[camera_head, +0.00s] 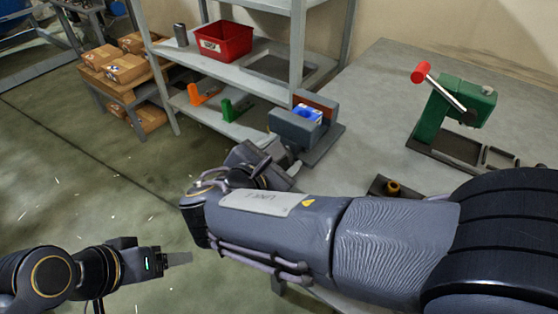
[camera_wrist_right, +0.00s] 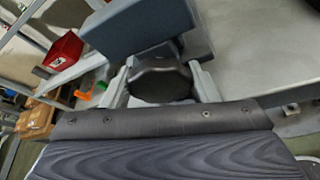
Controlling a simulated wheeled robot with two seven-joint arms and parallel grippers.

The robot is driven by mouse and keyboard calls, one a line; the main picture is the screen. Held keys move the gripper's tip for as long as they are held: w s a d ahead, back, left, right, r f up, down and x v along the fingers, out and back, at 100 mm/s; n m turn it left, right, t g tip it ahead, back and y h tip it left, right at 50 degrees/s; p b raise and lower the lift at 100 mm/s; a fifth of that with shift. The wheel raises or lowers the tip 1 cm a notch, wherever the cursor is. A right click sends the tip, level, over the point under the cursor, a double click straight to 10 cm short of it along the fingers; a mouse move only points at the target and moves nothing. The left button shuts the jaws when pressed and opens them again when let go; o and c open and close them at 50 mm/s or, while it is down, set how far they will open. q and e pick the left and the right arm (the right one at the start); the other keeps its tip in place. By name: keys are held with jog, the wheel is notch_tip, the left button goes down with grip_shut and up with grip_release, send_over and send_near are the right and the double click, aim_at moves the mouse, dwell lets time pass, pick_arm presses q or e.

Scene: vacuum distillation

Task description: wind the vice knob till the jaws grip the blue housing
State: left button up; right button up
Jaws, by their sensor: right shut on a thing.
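The grey vice (camera_head: 294,128) stands at the left edge of the workbench. The blue housing (camera_head: 307,113) sits between its jaws, with the red-brown-faced jaw (camera_head: 318,103) behind it. I cannot tell whether both jaws touch the housing. In the right wrist view the dark round vice knob (camera_wrist_right: 160,86) lies between the two fingers of my right gripper (camera_wrist_right: 162,78), which is shut on it. The back of the vice (camera_wrist_right: 140,28) rises beyond and hides the housing there. My left gripper (camera_head: 178,259) hangs empty over the floor at lower left; its finger gap does not show.
A green press (camera_head: 434,115) with a red-ended lever stands on the bench (camera_head: 380,85) at right. A small brass-coloured part (camera_head: 393,187) sits near my right arm. Shelves at left hold a red bin (camera_head: 224,42), an orange part (camera_head: 203,94) and a green part (camera_head: 232,108).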

jog(key=shift+s+f+m+y+b, duration=0.1)
jog(key=shift+f+m+y+b, duration=0.3)
jog(key=shift+m+b, duration=0.1)
jog(key=shift+a+r+m+t+b, duration=0.1)
jog(key=shift+a+m+t+b, duration=0.2)
jog(key=shift+b, duration=0.15)
jog(key=shift+d+r, duration=0.1)
jog(key=shift+d, duration=0.1)
dwell(0.6)
